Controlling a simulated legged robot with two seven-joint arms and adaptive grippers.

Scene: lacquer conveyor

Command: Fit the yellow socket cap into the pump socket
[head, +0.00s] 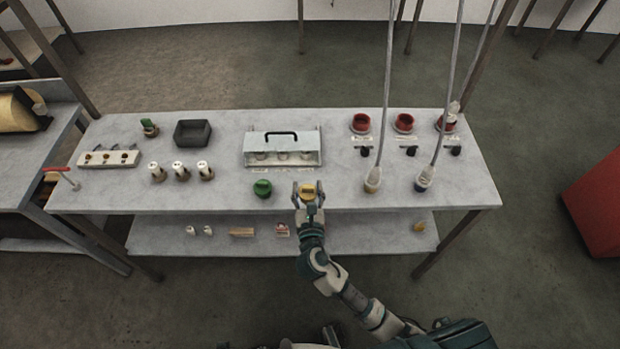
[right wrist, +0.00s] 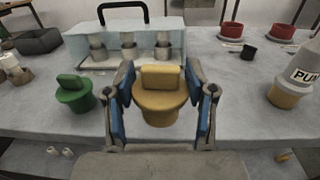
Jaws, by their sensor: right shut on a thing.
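The yellow socket cap (head: 308,192) has a raised grip bar on a round, tapering body. My right gripper (head: 308,187) is around it at the front edge of the table. In the right wrist view the cap (right wrist: 160,94) is between the blue-padded fingers of my right gripper (right wrist: 160,88), which is shut on it. I cannot tell whether the cap's underside touches the table. Three metal cups (right wrist: 129,46) stand under a clear cover with a black handle (head: 282,134). I cannot tell which thing is the pump socket. My left gripper is not in view.
A green cap (head: 262,188) stands just left of the yellow one. Red round pieces (head: 361,122) stand at the back right. A dark tray (head: 192,133) sits at the back left.

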